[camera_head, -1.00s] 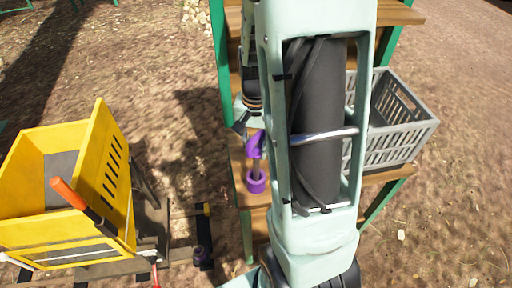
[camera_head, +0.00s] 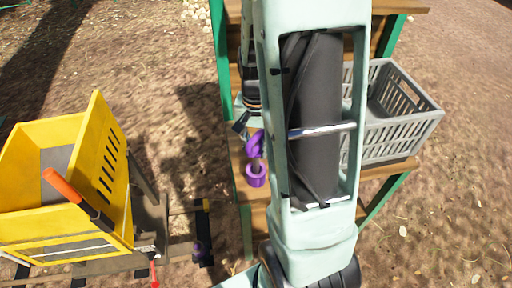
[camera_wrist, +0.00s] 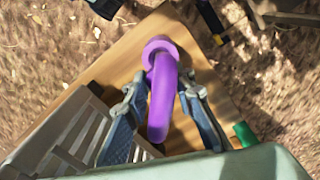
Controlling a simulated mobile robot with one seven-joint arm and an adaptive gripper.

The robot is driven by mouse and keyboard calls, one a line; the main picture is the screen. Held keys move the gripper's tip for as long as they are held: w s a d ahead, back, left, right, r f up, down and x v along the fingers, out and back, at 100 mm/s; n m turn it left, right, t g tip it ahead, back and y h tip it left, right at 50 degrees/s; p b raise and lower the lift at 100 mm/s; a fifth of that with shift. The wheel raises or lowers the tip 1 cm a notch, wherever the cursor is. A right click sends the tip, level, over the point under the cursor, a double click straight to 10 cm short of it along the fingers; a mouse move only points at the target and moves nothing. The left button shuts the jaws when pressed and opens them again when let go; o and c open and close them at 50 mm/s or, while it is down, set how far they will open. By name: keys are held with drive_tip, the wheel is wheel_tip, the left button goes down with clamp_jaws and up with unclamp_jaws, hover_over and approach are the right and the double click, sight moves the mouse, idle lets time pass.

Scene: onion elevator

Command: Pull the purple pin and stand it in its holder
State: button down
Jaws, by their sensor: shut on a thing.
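The purple pin (camera_head: 254,146) has a curved purple handle and a short grey shaft. In the wrist view its handle (camera_wrist: 163,100) runs between the two fingers of my gripper (camera_wrist: 160,90), which is shut on it. In the head view my gripper (camera_head: 246,124) is partly hidden behind my arm, above the wooden shelf. The purple ring-shaped holder (camera_head: 256,179) stands on the shelf directly below the handle. The shaft goes down into the holder, and the pin looks roughly upright. The holder also shows in the wrist view (camera_wrist: 157,47); how deep the shaft sits is hidden.
A grey slatted crate (camera_head: 402,133) stands on the wooden shelf (camera_head: 236,150) to the right, behind my arm. A yellow cart (camera_head: 110,165) with an orange-handled lever (camera_head: 66,187) stands at the left on a rail.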

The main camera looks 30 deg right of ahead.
drive_tip(key=c, duration=1.5)
unclamp_jaws()
drive_tip(key=shift+c, duration=0.2)
